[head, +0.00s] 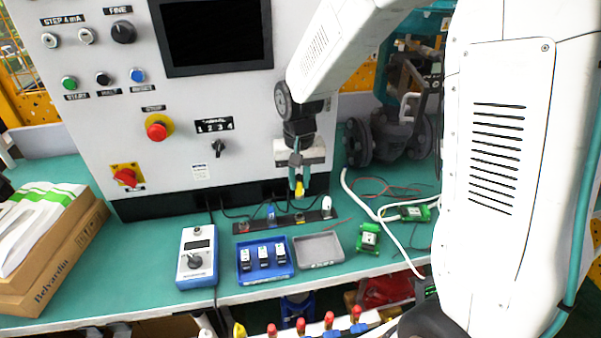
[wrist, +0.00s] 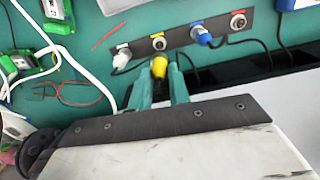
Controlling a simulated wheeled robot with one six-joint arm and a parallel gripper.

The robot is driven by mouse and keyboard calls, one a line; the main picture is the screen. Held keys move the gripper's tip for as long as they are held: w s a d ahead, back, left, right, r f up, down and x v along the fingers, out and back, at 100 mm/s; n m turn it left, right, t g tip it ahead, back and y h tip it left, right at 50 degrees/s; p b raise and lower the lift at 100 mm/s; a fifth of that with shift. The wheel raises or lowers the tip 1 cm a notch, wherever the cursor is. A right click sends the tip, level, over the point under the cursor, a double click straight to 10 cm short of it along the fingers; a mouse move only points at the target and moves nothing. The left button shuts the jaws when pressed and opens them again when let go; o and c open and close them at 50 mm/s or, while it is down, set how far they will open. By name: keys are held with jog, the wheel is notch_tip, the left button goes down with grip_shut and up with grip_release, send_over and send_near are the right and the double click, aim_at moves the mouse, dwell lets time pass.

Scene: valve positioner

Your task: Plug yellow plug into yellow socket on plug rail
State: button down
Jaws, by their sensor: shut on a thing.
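My gripper (head: 297,182) is shut on the yellow plug (head: 299,189) and holds it above the dark plug rail (head: 243,227). In the wrist view the yellow plug (wrist: 159,68) is between the two green fingers of my gripper (wrist: 161,74). The yellow socket (wrist: 158,43), with a yellow mark beside it, shows uncovered just beyond the plug's tip. The plug looks apart from it; the height between them is hard to tell.
On the rail, a white plug (wrist: 124,52) and a blue plug (wrist: 201,36) flank the yellow socket. A red-marked socket (wrist: 238,20) is empty. A blue tray (head: 265,276) and a grey tray (head: 319,250) lie in front. The cabinet (head: 240,150) stands close behind.

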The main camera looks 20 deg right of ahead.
aim_at(299, 197)
jog(key=shift+f, duration=3)
jog(key=shift+f, duration=0.4)
jog(key=c, duration=0.9)
grip_release()
jog(key=shift+r, duration=3.5)
